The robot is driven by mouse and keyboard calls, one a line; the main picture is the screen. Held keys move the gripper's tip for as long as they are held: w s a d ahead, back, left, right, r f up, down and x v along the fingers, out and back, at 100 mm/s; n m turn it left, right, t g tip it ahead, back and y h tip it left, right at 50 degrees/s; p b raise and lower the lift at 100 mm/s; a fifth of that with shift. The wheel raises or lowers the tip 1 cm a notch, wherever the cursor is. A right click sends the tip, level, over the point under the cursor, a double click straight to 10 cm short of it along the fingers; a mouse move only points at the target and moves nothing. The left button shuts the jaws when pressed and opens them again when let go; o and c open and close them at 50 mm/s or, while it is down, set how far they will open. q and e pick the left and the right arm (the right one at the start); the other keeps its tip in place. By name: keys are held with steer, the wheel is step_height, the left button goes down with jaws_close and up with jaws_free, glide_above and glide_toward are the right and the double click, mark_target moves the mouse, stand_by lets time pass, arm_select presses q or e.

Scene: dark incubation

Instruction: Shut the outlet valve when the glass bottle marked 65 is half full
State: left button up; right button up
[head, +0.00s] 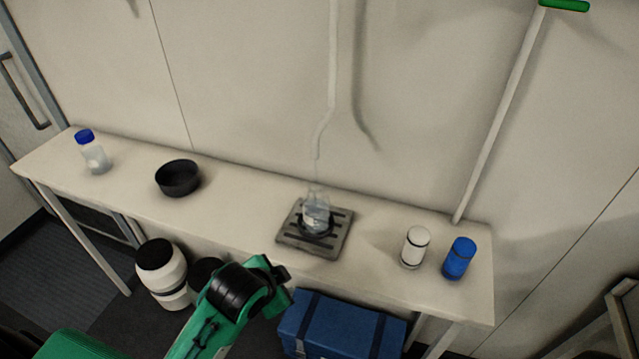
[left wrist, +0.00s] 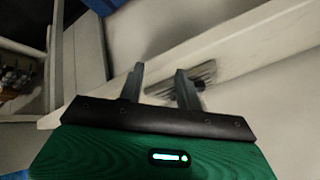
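A clear glass bottle (head: 316,214) stands on a dark slotted tray (head: 291,239) at the middle of the bench; no number can be read on it. A thin white pipe (head: 331,75) comes down the wall and ends above the bottle, with a faint clear streak between them. The bottle's lower part looks filled, but the level is hard to tell. No outlet valve can be made out. My left gripper (head: 285,282) is in front of the bench, below and apart from the tray. In the left wrist view its fingers (left wrist: 160,83) are apart and empty. My right gripper is not in view.
The bench (head: 235,209) also holds a blue-capped bottle (head: 95,155), a black bowl (head: 178,178), a white container (head: 415,247) and a blue container (head: 459,258). A green-ended pole (head: 500,110) leans at the right. A blue box (head: 340,326) and a white drum (head: 162,272) stand below.

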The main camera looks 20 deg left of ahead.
arm_select(q)
steer(key=w+d+r+m+t, duration=0.1)
steer(key=w+r+m+t, duration=0.3)
steer(key=r, duration=0.7)
steer(key=w+d+r+m+t+h, duration=0.1)
steer(key=w+r+m, duration=0.5)
steer(key=r, duration=0.5)
steer(key=w+d+r+m+t, duration=0.1)
steer(key=w+r+m+t, duration=0.3)
steer(key=r, duration=0.7)
steer(key=s+a+r+m+t, duration=0.1)
steer(key=s+r+m+t, duration=0.15)
steer(key=r+m, duration=0.9)
steer(key=s+a+r+m+t, duration=0.1)
steer(key=r+m+t, duration=0.25)
steer(key=r, duration=1.65)
steer(key=shift+n+y, duration=0.4)
steer(key=shift+n, duration=0.1)
steer(key=p+x, duration=0.6)
steer(key=x, duration=0.7)
steer(key=shift+w+r, duration=0.2)
jaws_close()
